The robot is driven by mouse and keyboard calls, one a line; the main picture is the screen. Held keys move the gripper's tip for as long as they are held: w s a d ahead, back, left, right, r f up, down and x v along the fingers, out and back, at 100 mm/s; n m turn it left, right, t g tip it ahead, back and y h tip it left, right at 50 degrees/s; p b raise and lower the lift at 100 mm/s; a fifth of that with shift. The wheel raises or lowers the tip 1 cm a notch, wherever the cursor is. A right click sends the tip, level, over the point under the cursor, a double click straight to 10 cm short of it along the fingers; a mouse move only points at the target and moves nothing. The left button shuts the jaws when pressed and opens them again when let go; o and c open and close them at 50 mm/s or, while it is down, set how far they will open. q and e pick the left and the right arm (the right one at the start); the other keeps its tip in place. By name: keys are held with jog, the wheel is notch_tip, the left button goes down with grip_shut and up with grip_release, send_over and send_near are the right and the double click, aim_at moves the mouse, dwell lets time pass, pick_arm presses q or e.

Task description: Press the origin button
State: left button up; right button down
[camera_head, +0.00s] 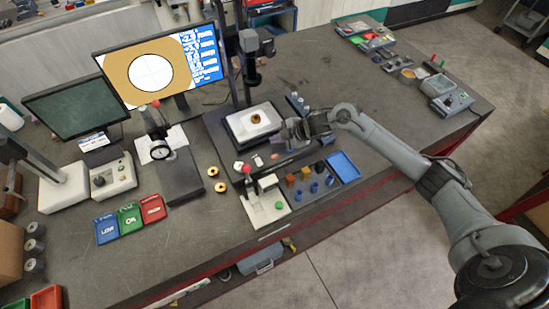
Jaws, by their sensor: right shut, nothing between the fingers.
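My right gripper (288,136) is shut and empty. A grey control box (114,178) with a black knob and small buttons stands on the left of the bench, well away from the gripper. A pale plate (258,211) with a round green button-like spot (279,205) lies at the front edge. I cannot read any label naming the origin button. My left gripper is not in view.
A monitor (152,75) shows a ring image, beside a dark screen (75,108). Blue, green and red trays (107,229) lie front left.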

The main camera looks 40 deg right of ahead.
jog(key=b, duration=0.4)
send_over(277, 157)
notch_tip(277, 157, down, 5)
jog(key=shift+r, duration=0.15)
jog(key=shift+f+b, duration=0.3)
jog(key=shift+f, duration=0.65)
dwell(0.5)
jog(key=shift+f, duration=0.1)
dwell(0.3)
jog(key=shift+a+f, duration=0.1)
jog(key=shift+f, duration=0.2)
jog(key=shift+f, duration=0.1)
dwell(0.6)
